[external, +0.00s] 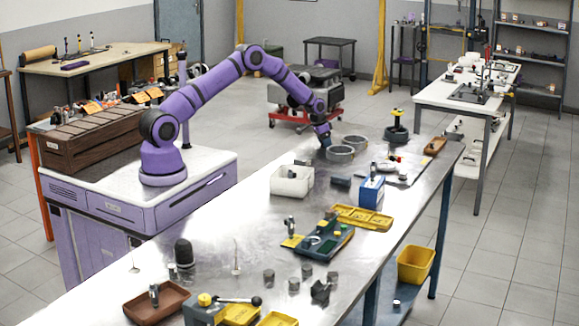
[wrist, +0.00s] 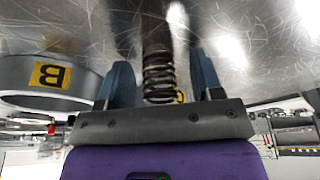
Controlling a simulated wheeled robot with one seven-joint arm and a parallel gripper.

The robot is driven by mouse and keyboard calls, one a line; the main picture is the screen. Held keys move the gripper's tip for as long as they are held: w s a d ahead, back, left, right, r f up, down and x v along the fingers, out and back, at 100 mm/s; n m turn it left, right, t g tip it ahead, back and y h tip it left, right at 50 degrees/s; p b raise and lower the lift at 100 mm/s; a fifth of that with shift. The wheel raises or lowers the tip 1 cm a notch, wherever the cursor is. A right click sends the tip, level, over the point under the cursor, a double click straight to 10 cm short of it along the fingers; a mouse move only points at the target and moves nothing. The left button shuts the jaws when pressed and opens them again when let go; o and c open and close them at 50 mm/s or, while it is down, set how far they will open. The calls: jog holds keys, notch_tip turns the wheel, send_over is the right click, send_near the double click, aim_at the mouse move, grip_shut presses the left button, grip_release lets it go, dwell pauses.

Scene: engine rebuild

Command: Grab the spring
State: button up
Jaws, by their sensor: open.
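The spring (wrist: 158,72), a dark metal coil, shows in the wrist view between the two blue fingers of my gripper (wrist: 163,82). The fingers are open, with a visible gap on each side of the coil. A dark shaft-like shape continues from the spring toward the top of the picture; I cannot tell whether it is part of it or a reflection. In the external view my gripper (external: 325,142) is low over the far left edge of the metal workbench (external: 225,215). I cannot make out the spring there.
A grey ring marked B (wrist: 30,75) is close to the left finger in the wrist view. In the external view, grey rings (external: 341,154) stand just right of my gripper. A white bin (external: 291,182) and a blue box (external: 371,192) are nearer the camera.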

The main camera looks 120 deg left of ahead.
jog(key=c, duration=1)
jog(key=shift+r, duration=0.1)
